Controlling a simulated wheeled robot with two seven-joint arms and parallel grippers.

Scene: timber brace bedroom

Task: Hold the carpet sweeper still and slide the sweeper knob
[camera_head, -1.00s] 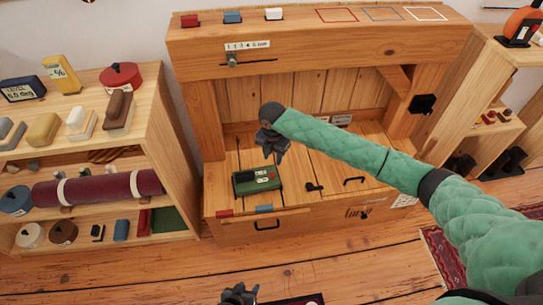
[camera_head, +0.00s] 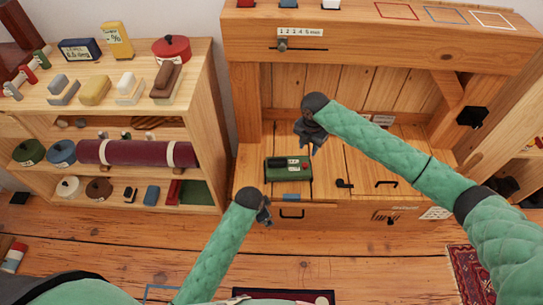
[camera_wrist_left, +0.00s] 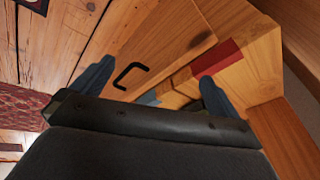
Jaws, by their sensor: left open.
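The carpet sweeper (camera_head: 288,168) is a green box with a dark top, lying on the wooden bench top. A small light and red detail shows on its top; I cannot tell which part is the knob. My right gripper (camera_head: 311,145) hangs fingers down just above and behind the sweeper's right side, apparently not touching it; its jaw opening is unclear. My left gripper (camera_head: 265,212) is in front of the bench's front left, below the sweeper in the picture.
A red strip (camera_wrist_left: 215,58) lies along the bench edge there. A small black lever (camera_head: 344,184) is right of the sweeper. A loaded shelf (camera_head: 208,120) stands left.

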